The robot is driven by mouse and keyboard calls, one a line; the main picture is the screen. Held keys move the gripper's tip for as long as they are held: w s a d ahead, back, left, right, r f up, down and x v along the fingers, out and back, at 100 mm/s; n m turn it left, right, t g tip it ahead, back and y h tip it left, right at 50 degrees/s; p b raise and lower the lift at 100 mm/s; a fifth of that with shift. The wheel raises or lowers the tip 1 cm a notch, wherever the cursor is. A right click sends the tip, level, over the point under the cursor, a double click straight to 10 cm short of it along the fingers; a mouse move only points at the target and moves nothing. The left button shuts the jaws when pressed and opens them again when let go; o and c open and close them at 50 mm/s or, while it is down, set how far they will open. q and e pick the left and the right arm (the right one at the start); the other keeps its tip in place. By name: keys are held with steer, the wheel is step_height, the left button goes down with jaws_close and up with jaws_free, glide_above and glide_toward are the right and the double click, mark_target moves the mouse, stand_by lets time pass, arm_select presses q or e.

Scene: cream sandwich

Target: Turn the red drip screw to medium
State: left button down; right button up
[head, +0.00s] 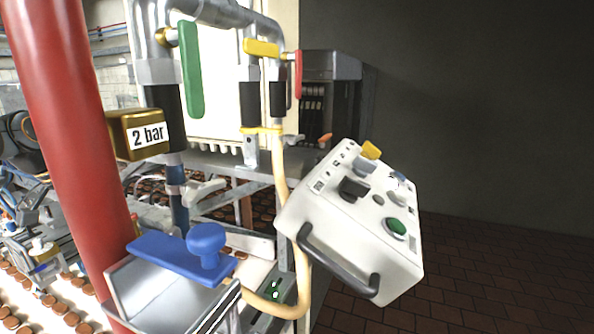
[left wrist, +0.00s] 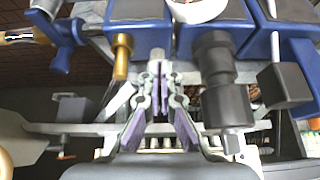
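I cannot make out a drip screw for certain in either view. My right gripper is not in view.
A thick red column (head: 68,130) stands at the left. A gold box marked 2 bar (head: 122,136) sits by the pipes. A blue lid with a knob (head: 160,250) covers a metal hopper. A white control box (head: 340,236) with buttons stands right of centre. The right side is open floor.

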arm_select(q)
steer(key=shift+f, duration=0.2)
step_height(320, 180, up, 6)
steer(key=p, duration=0.5)
steer(key=shift+s, duration=0.2)
steer(key=shift+f, duration=0.1)
